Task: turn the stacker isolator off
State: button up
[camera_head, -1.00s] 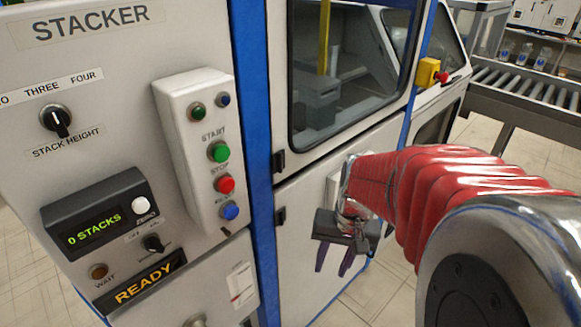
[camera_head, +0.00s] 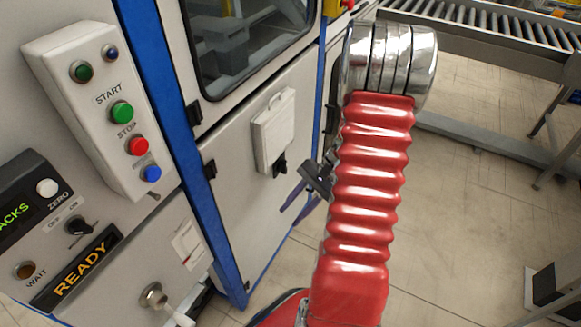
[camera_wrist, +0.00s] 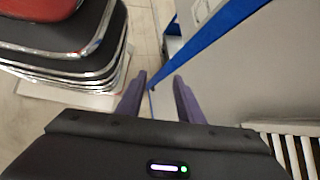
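In the head view, the stacker's pale front has a small black rotary switch (camera_head: 78,226) with an OFF/ON label, below the counter display. A white box (camera_head: 273,130) is on the lower door, with a small black part (camera_head: 280,166) at its lower edge. I cannot read a label marking either as the isolator. My gripper (camera_head: 286,207) is in front of the lower door, below the white box, partly hidden behind my red-sleeved arm. In the wrist view its two purple fingers (camera_wrist: 159,78) are apart with nothing between them.
A white button box (camera_head: 110,110) with green, red and blue buttons is at left. An amber READY sign (camera_head: 80,270) and a metal knob (camera_head: 153,295) are below. A roller conveyor (camera_head: 480,35) stands at back right. The floor (camera_head: 460,220) at right is largely clear.

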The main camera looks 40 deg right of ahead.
aim_at(283, 167)
jog(key=w+d+f+m+t+y, duration=0.1)
jog(key=w+d+f+m+t, duration=0.2)
jog(key=d+f+m+t, duration=0.7)
jog(key=w+d+m+t+h, duration=0.3)
jog(key=d+m+t, duration=0.2)
jog(key=d, duration=0.6)
jog(key=shift+w+r+m, duration=0.3)
jog(key=shift+r, duration=0.15)
jog(key=shift+w, duration=0.1)
jog(key=x, duration=1.3)
jog(key=shift+w, duration=0.35)
jog(key=shift+a+f, duration=0.1)
grip_shut()
